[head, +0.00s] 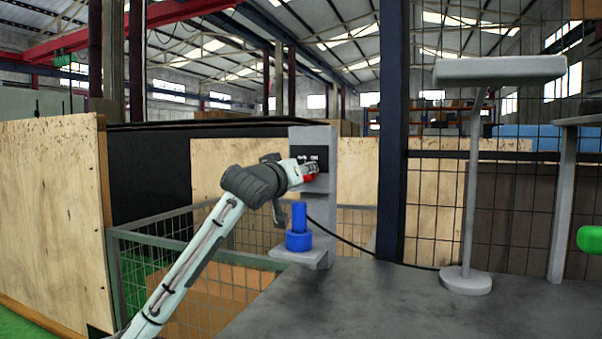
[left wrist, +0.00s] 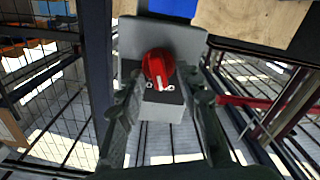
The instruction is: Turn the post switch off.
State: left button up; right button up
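The grey post (head: 320,212) stands at the table's left back corner. Its black switch plate (head: 319,153) has white lettering, with "ON" on the right. A red knob (head: 309,178) on the plate is partly hidden by my left gripper (head: 308,170) in the head view. In the left wrist view the red knob (left wrist: 154,62) shows a white pointer mark, near the plate's white lettering. My left gripper (left wrist: 160,88) is open, with one finger on each side of the knob and small gaps visible. I cannot tell whether either finger touches it. My right gripper is not in view.
A blue stepped cylinder (head: 299,241) stands on the post's small shelf (head: 314,259), below my left gripper. A grey lamp-like stand (head: 467,279) and a green rounded part (head: 590,239) are at right. The grey tabletop (head: 370,305) is otherwise clear. A mesh fence (head: 165,235) stands at left.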

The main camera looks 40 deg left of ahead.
pick_arm(q)
jog(key=v, duration=1.2)
dwell(0.4)
